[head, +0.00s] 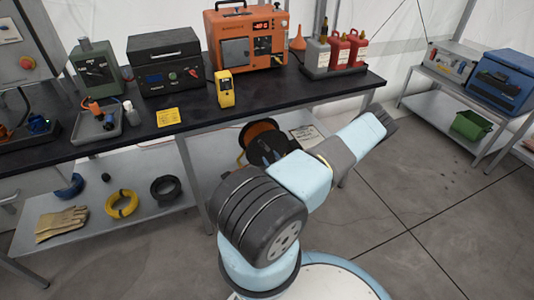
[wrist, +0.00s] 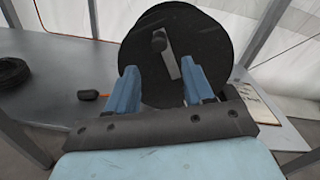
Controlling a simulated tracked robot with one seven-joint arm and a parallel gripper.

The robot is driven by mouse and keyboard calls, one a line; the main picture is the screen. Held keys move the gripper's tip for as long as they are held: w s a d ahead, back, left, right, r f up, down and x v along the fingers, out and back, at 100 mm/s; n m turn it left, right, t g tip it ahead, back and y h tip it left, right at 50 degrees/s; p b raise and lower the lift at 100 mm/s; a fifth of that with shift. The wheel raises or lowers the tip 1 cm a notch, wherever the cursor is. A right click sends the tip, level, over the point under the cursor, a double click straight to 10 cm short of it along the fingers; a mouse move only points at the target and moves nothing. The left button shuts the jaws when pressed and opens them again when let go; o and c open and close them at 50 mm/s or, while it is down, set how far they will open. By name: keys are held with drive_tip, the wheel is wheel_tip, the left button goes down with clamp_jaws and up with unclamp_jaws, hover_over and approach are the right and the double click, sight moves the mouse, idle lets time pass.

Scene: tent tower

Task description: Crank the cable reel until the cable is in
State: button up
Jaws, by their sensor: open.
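The cable reel stands on the lower shelf under the bench. In the head view it shows an orange drum (head: 262,133) and a black side disc (head: 268,150), partly behind my arm. In the wrist view its black disc (wrist: 205,45) faces me. A grey crank arm (wrist: 170,66) with a black knob (wrist: 158,41) is on the disc, the knob at the upper end. My gripper (wrist: 159,68) is open, its two blue fingers on either side of the crank arm in the picture. The knob appears just beyond the tips; I see no contact. My gripper cannot be made out in the head view.
A black plug (wrist: 88,95) on a short orange cable end lies left of the reel. A printed sheet (wrist: 247,107) lies to its right. Yellow and black coils (head: 121,204) lie further left on the shelf. The black bench top (head: 200,120) is above the reel.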

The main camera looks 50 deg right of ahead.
sight(263, 147)
drive_tip(key=v, duration=0.4)
drive_tip(key=shift+s+a, duration=0.1)
drive_tip(key=shift+s, duration=0.2)
drive_tip(key=w+d+n, duration=0.2)
drive_tip(key=w+n, duration=0.2)
drive_tip(key=n, duration=0.7)
drive_tip(key=w+d+n, duration=0.2)
drive_tip(key=w+n, duration=0.3)
drive_tip(key=n, duration=0.6)
drive_tip(key=w+d+n, duration=0.2)
drive_tip(key=w+n, duration=0.3)
drive_tip(key=n, duration=0.5)
drive_tip(key=shift+d+n, duration=0.25)
drive_tip(key=shift+n, duration=0.15)
drive_tip(key=shift+c, duration=0.3)
clamp_jaws()
